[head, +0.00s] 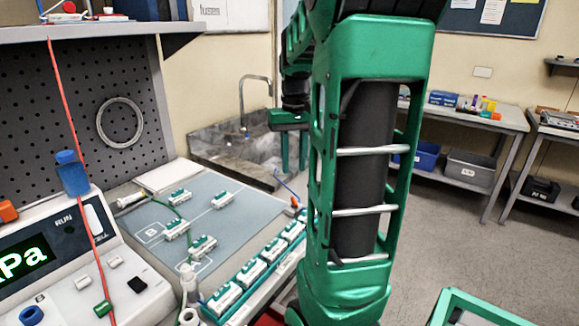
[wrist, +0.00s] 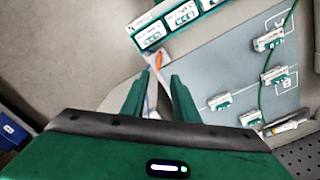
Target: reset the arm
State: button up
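My green arm stands upright in the middle of the head view and hides part of the room behind it. My gripper (head: 294,152) hangs beside the arm, in front of the sink, with its fingers pointing down. In the wrist view, my gripper (wrist: 157,92) has its two green fingers apart, with nothing held between them.
Several white-and-green modules (head: 177,229) sit on the grey mat (head: 240,224). More stand in a green rack (head: 215,306) along the bench edge. A pressure console (head: 75,268) is at left, a sink (head: 215,150) behind.

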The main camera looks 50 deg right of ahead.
dwell(0.4)
jog(key=s+a+f, duration=0.4)
jog(key=s+a, duration=0.3)
jog(key=a, duration=0.1)
jog(key=s+a+f, duration=0.3)
jog(key=s+a, duration=0.4)
jog(key=a, duration=0.2)
jog(key=shift+f, duration=0.4)
jog(key=shift+w+f, duration=0.25)
jog(key=shift+w, duration=0.35)
